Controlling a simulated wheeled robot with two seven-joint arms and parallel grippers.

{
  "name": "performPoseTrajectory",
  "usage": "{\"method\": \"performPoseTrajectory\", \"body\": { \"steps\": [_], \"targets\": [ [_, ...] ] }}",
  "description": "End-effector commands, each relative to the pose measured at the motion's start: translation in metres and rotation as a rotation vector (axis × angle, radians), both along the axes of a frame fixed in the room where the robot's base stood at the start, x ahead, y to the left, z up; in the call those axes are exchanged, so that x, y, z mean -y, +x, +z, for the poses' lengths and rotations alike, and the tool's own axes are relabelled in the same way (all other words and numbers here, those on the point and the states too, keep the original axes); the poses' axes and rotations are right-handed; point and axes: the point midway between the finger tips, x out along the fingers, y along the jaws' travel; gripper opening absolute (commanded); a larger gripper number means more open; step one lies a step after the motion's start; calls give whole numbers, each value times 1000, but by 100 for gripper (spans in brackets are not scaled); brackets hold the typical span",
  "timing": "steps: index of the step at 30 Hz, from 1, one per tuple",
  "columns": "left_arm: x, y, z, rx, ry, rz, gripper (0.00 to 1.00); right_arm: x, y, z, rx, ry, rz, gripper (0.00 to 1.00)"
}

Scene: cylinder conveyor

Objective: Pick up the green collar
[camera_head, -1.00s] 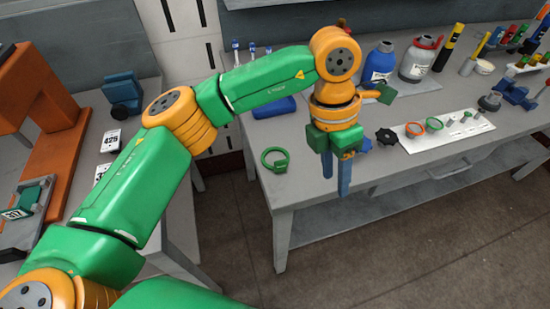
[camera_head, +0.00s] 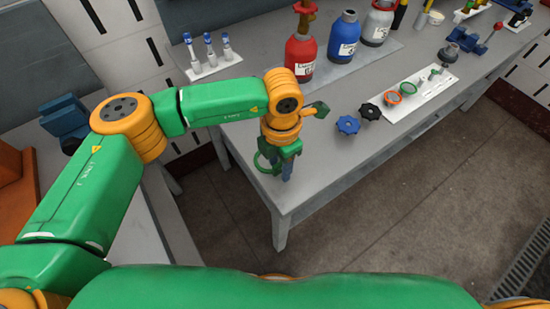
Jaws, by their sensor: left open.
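The green collar (camera_head: 260,164) is a ring lying near the left front corner of the grey table (camera_head: 329,152). My left gripper (camera_head: 284,172) points down right at the collar and hides its right part. My right gripper is not in view.
Blue (camera_head: 348,124) and black (camera_head: 370,111) knobs lie to the right. A white strip (camera_head: 421,97) holds an orange ring (camera_head: 393,97) and another green ring (camera_head: 408,87). Red (camera_head: 303,63) and blue (camera_head: 343,40) bottles and a vial rack (camera_head: 215,66) stand behind.

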Motion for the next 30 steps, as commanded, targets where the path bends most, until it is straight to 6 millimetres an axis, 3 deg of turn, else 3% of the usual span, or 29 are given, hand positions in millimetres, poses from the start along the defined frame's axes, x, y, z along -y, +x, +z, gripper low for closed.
{"method": "performPoseTrajectory", "body": {
  "steps": [5, 10, 11, 23, 30],
  "targets": [
    [0, 0, -1, 1, -1, 0, 48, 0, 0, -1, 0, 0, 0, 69],
    [0, 0, -1, 1, -1, -1, 4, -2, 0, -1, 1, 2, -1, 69],
    [0, 0, -1, 1, -1, -1, 0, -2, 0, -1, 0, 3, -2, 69],
    [0, 1, 1, 2, -1, 0, 0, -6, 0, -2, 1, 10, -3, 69],
    [6, -1, 34, 8, -3, -4, 0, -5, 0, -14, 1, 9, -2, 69]
  ]
}}
